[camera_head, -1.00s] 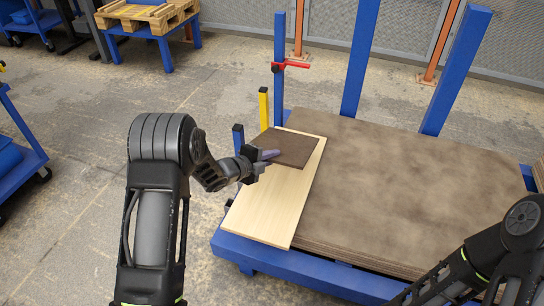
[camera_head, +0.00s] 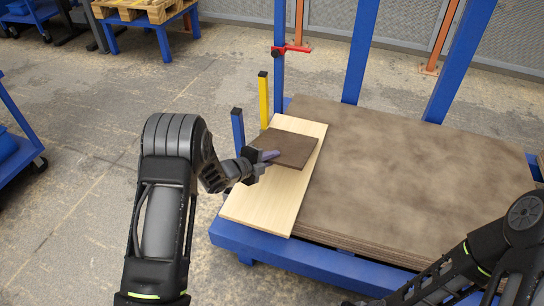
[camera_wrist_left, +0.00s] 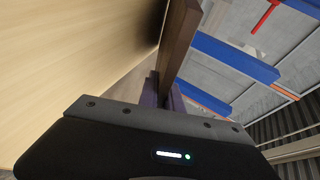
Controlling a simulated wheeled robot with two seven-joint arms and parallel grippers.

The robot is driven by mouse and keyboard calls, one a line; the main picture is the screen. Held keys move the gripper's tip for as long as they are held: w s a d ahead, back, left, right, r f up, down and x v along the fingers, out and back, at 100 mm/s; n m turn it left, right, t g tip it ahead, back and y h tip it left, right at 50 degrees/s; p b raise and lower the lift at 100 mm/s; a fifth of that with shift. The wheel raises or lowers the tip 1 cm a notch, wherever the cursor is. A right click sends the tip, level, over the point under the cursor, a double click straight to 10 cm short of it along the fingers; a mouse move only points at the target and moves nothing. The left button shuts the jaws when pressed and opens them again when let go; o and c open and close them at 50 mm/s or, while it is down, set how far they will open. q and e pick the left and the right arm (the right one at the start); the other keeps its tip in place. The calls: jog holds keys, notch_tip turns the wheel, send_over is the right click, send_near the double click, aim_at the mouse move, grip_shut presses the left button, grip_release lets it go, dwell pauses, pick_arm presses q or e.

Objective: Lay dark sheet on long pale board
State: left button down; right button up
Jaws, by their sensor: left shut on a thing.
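The dark sheet (camera_head: 284,149) is a small brown square over the far half of the long pale board (camera_head: 268,203). My left gripper (camera_head: 268,156) is shut on the sheet's near left edge. In the left wrist view the sheet (camera_wrist_left: 178,45) shows edge-on between the fingers (camera_wrist_left: 162,92), with the pale board (camera_wrist_left: 75,60) to its left. A gap seems to show between sheet and board there; I cannot tell if they touch elsewhere. The pale board lies along the left side of a large brown stack. My right arm shows at the lower right, but its gripper is not visible.
The large brown board stack (camera_head: 400,180) rests on a blue frame (camera_head: 300,262) with tall blue posts (camera_head: 362,50) behind. A yellow post (camera_head: 264,100) and a short blue post (camera_head: 238,130) stand near the pale board's left side. A red clamp (camera_head: 291,49) is on a post.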

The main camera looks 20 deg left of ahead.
pick_arm(q)
jog(key=shift+f+b, duration=0.15)
jog(key=shift+b, duration=0.2)
dwell(0.5)
jog(key=c, duration=1.5)
grip_release()
jog(key=shift+o, duration=0.5)
jog(key=shift+f, duration=0.15)
